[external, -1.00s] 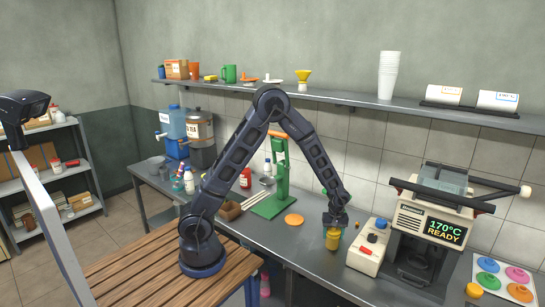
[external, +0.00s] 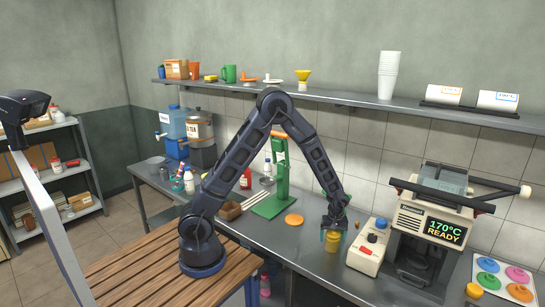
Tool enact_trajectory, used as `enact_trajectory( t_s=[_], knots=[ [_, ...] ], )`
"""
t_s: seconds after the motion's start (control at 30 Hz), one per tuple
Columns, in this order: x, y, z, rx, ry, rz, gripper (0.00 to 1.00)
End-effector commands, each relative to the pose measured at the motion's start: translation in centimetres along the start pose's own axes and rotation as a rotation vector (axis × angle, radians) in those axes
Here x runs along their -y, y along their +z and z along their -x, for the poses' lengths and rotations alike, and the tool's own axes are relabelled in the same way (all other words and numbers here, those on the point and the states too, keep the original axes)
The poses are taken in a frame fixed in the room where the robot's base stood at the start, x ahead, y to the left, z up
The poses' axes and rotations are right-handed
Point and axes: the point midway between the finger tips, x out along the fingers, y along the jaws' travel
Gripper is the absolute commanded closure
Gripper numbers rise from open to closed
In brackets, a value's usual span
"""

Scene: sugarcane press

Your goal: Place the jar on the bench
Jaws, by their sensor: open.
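A small yellow jar (external: 332,243) stands upright on the grey metal bench (external: 300,254), left of the white control box. My gripper (external: 334,232) points down right at the top of the jar, its fingers open around or just above it. At this size I cannot tell whether the fingers touch the jar.
The white control box (external: 368,247) with a red knob is close on the right, with the press machine (external: 430,230) beyond it. An orange disc (external: 294,219) and a green stand (external: 279,185) are to the left. A shelf (external: 350,103) runs above the bench.

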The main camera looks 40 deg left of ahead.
Motion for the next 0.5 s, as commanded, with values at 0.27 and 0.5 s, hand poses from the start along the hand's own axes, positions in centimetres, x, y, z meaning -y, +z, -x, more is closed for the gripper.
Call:
enact_trajectory(
  t_s=[0.27,0.5],
  knots=[
    [-0.1,0.0,4.0,-0.001,0.004,0.000,0.17],
    [-0.1,0.0,8.6,-0.001,0.005,0.000,0.17]
  ],
)
